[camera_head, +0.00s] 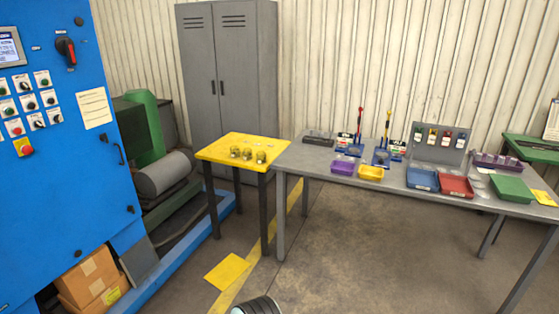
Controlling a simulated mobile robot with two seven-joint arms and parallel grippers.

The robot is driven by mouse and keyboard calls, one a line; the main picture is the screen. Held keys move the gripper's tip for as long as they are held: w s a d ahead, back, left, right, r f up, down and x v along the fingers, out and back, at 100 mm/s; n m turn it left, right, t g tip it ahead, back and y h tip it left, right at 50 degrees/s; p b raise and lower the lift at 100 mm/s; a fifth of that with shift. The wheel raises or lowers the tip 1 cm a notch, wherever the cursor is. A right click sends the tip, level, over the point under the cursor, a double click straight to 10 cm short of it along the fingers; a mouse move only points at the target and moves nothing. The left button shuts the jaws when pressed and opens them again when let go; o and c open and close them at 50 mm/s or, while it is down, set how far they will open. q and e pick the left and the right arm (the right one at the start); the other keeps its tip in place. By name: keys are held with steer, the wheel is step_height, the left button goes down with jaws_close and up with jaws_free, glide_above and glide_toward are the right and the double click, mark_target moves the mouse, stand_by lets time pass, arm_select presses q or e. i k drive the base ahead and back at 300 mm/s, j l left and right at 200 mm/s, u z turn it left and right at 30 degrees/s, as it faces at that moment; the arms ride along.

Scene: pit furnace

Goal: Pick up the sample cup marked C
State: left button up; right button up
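Three small brass-coloured cups stand in a short row on the yellow table (222,146): a left one (234,152), a middle one (247,154) and a right one (261,157). They are too small for me to read any letter, so I cannot tell which is marked C. Neither of my grippers can be made out. A dark, ribbed round part shows at the bottom edge, well in front of the table; I cannot tell what it is.
A grey workbench (310,158) adjoins the yellow table on the right, with purple, yellow, blue, red and green trays. A blue control cabinet (95,160) stands at left, grey lockers (230,80) behind. The floor in front (340,250) is clear.

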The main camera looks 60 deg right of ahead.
mark_target(261, 158)
steer(key=z, duration=1.6)
